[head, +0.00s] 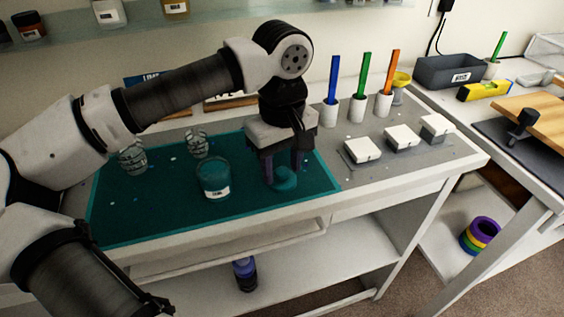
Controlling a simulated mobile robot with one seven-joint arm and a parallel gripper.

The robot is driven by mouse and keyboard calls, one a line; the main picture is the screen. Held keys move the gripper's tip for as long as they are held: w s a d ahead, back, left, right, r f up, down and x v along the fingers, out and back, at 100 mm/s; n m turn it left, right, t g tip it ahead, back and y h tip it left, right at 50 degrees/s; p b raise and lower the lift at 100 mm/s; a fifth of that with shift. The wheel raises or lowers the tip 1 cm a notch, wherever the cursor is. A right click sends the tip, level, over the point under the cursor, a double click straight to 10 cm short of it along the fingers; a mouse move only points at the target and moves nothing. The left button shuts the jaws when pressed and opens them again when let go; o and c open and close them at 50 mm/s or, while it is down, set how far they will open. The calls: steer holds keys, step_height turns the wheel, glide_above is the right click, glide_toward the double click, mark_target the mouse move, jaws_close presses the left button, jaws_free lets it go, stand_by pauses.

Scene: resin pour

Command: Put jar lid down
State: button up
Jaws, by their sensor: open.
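A teal jar lid (285,181) lies on the teal mat (130,224), toward its right side. My gripper (283,172) points down directly over the lid, with its two dark fingers apart at the lid's far edge. The fingers hide part of the lid, and I cannot tell whether they touch it. A glass jar (214,178) with teal contents and a white label stands upright on the mat, left of the lid. No lid shows on its top.
Two clear glasses (132,157) stand at the mat's back left. Blue, green and orange sticks (366,74) stand in white cups at the back. Several white boxes (362,149) sit right of the mat. The mat's front left is clear.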

mark_target(281, 171)
steer(key=shift+r, duration=0.1)
step_height(281, 171, up, 12)
stand_by(0.5)
